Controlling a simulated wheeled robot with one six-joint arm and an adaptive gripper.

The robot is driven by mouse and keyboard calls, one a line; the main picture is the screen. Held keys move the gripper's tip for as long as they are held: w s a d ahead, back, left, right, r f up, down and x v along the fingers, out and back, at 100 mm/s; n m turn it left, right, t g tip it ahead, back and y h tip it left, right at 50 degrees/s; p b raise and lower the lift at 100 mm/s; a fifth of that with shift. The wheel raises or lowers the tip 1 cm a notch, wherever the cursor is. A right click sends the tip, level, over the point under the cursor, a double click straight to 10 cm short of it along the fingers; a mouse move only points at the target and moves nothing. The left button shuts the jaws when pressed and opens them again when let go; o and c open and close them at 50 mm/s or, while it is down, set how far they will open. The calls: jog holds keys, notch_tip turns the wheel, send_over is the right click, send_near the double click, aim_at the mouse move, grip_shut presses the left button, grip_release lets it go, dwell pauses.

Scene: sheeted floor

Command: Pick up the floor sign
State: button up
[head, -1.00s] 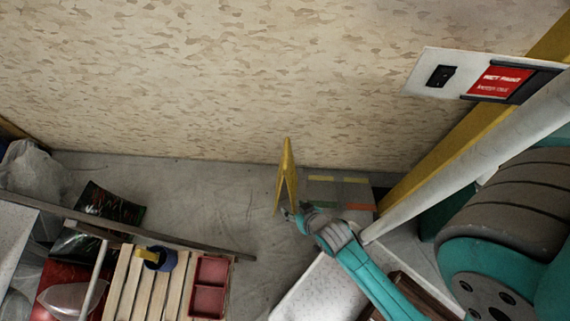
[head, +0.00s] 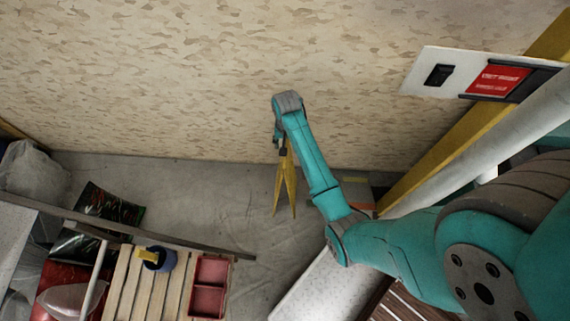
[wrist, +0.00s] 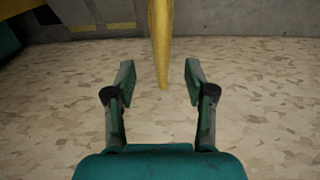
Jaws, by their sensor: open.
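The yellow floor sign (head: 286,180) stands upright on the grey floor near the patterned wall, its two legs spread in the head view. My gripper (head: 281,145) is at the sign's top, and my arm comes down to it from above. In the wrist view the sign (wrist: 162,45) shows as a narrow yellow strip running in from the top edge. Its end lies between the two open fingers of my gripper (wrist: 159,74), with a gap on each side. The sign's very top in the head view is partly hidden by my gripper.
A wooden pallet (head: 135,285) with a blue cup (head: 160,260) and a red tray (head: 209,285) is at the lower left. A yellow post (head: 440,148) and white pipe (head: 480,150) stand on the right. A white speckled panel (head: 312,290) lies below.

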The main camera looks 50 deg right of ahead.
notch_tip(320, 180, down, 5)
jog(key=shift+w+d+f, duration=0.1)
jog(key=shift+d, duration=0.05)
jog(key=shift+w+f, duration=0.15)
jog(key=shift+f, duration=2.45)
grip_shut()
